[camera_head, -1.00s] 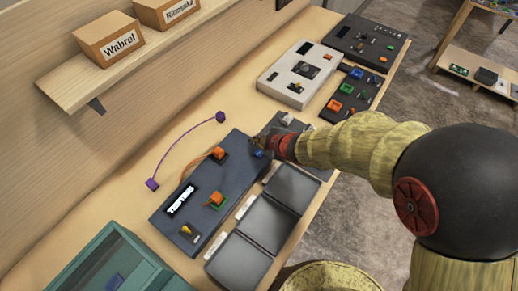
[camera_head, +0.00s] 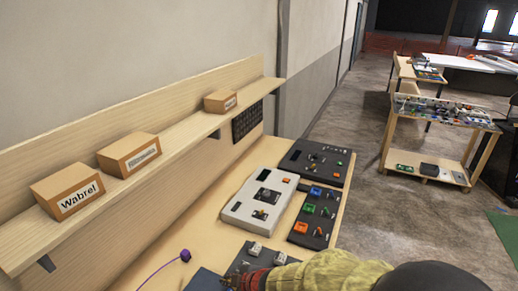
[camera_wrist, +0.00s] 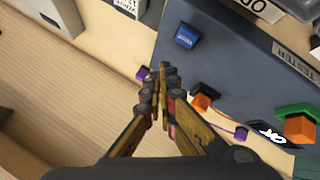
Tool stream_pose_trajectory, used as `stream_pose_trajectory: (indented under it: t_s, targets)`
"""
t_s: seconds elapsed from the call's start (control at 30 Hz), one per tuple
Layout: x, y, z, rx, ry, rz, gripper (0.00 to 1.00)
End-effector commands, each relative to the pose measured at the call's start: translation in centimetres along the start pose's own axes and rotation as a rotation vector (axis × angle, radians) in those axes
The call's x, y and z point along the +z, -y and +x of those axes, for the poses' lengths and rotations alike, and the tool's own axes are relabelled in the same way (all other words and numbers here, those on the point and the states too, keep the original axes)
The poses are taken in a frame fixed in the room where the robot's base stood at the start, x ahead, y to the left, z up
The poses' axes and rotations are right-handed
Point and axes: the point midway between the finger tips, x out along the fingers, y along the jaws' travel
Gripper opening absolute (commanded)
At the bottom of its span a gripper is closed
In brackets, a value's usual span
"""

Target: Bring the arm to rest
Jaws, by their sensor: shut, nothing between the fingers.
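My gripper (camera_wrist: 163,80) is shut and empty in the wrist view. Its fingertips are together over the edge of the dark blue console (camera_wrist: 225,60), with a blue button (camera_wrist: 187,36) just beyond them; the gap to the surface is hard to judge. An orange plug (camera_wrist: 203,97) lies right of the fingers, and an orange block on a green base (camera_wrist: 299,127) is farther right. A small display (camera_wrist: 271,135) seems to read "OK". In the head view my gripper (camera_head: 232,282) is at the bottom edge, partly cut off, by the console's corner (camera_head: 203,281).
A white console (camera_head: 240,212) and dark panels (camera_head: 318,163) stand farther along the bench. A purple cable end (camera_head: 185,255) lies left of my gripper. A wall shelf (camera_head: 180,135) with several boxes runs along the left.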

Motion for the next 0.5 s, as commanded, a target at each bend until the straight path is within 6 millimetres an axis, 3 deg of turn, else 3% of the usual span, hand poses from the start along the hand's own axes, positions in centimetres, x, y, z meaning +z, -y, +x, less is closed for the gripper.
stream_pose_trajectory:
  t_s: [0.13, 0.23, 0.37, 0.4, 0.5]
  targets:
    - [5.4, 1.4, -0.8, -0.014, 0.192, 0.12, 0.0]
    - [9.2, 1.7, -4.3, 0.002, 0.369, 0.273, 0.0]
    - [13.2, 1.7, -11.9, 0.056, 0.564, 0.541, 0.0]
    - [14.0, 2.0, -14.6, 0.071, 0.61, 0.635, 0.0]
    - [15.2, 3.7, -21.2, 0.099, 0.687, 0.88, 0.0]
